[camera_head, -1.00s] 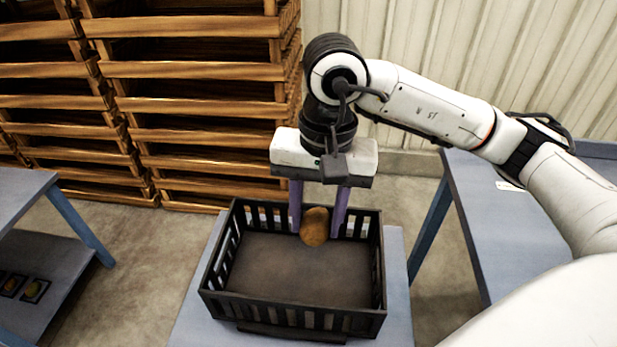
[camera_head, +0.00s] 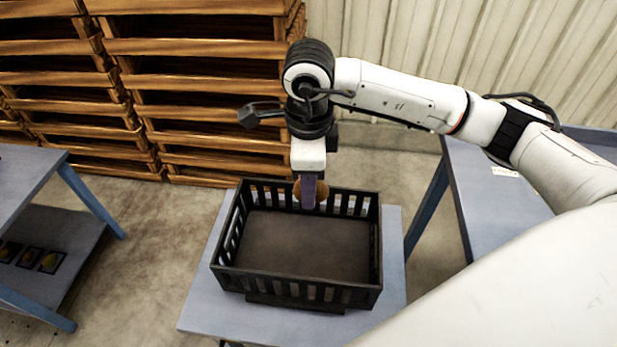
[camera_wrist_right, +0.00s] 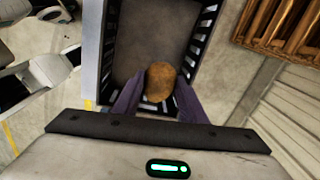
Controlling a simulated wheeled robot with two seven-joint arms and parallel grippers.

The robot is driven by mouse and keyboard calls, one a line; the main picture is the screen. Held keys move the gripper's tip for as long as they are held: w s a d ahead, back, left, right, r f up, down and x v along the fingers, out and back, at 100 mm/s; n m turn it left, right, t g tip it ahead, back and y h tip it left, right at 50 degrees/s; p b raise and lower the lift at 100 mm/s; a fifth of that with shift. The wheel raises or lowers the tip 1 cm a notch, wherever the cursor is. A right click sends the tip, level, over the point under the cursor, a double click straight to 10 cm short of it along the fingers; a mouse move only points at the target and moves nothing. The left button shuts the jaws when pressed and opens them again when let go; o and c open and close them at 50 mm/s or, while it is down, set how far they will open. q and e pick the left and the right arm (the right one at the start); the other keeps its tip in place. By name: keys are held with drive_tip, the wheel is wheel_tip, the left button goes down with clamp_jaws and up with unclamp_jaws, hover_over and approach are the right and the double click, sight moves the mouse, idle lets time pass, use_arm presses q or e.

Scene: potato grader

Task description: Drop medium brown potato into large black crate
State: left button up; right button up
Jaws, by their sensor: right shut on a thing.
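A brown potato (camera_head: 298,190) is held between the purple fingers of my right gripper (camera_head: 309,190). It shows whole in the right wrist view (camera_wrist_right: 160,82), with the two fingertips (camera_wrist_right: 160,95) on either side of it. In the head view the near finger hides much of the potato. The large black crate (camera_head: 296,290) stands on a small blue-grey table and looks empty. The potato and fingers are over the crate's far end, near its slatted far wall. My left gripper is not in view.
The small table (camera_head: 240,330) extends a little around the crate. Tall stacks of wooden pallets (camera_head: 200,90) stand behind. A blue table (camera_head: 500,220) is at right, and another table (camera_head: 25,180) with a lower shelf is at left.

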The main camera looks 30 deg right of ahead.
wheel_tip(320, 180, down, 4)
drive_tip(key=shift+r+b, duration=0.2)
drive_tip(key=shift+b, duration=0.75)
drive_tip(key=shift+f+b, duration=0.3)
drive_tip(key=shift+f, duration=0.3)
drive_tip(key=o, duration=1.2)
drive_tip(key=shift+r, duration=0.15)
drive_tip(key=r, duration=0.9)
drive_tip(key=shift+s+a+r, duration=0.15)
drive_tip(key=shift+s+a, duration=0.05)
drive_tip(key=shift+s, duration=0.1)
drive_tip(key=shift+r, duration=0.4)
